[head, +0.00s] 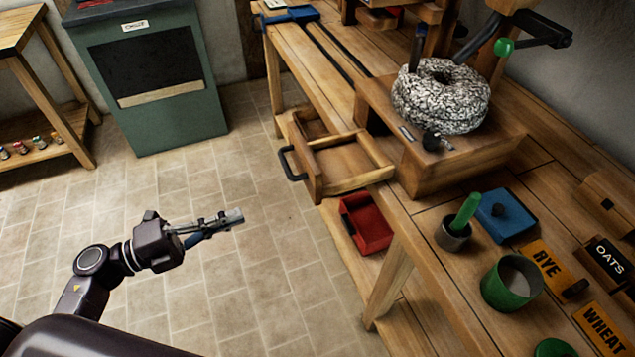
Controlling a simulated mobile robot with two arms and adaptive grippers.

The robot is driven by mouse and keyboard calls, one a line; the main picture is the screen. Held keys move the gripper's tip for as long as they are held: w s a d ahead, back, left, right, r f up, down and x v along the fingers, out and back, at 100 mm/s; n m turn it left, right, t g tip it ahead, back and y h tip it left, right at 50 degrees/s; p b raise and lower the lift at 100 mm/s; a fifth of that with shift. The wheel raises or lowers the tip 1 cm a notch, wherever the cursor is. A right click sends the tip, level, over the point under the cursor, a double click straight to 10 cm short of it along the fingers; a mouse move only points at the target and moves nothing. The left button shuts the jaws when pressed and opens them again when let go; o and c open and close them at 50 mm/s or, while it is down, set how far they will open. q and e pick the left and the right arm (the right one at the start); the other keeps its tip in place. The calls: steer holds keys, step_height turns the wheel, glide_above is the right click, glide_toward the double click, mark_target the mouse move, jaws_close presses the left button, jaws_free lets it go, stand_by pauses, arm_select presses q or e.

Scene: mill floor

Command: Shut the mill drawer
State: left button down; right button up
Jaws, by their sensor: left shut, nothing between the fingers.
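The mill drawer (340,163) is a wooden box with a dark handle (292,163) on its left front. It sticks out to the left from the wooden mill base (450,165), pulled well open, and looks empty. A speckled round millstone (440,97) sits on the base. My left gripper (238,214) is shut and empty. It is over the floor, below and left of the drawer handle in the picture, and apart from it. My right gripper is not in view.
A red bin (367,222) is below the drawer. A green pot (511,283), a grey cup (453,234) and a blue-lidded box (505,215) stand on the bench. A green cabinet (150,75) stands at the back left. Tiled floor left of the drawer is clear.

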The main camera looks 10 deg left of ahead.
arm_select(q)
steer(key=m+g, duration=0.1)
steer(key=p, duration=0.4)
glide_toward(314, 196)
steer(key=x, duration=0.6)
steer(key=shift+d+r, duration=0.1)
steer(key=shift+r, duration=0.15)
steer(key=shift+w+d+f, duration=0.15)
steer(key=shift+w+d, duration=0.1)
steer(key=shift+d, duration=0.1)
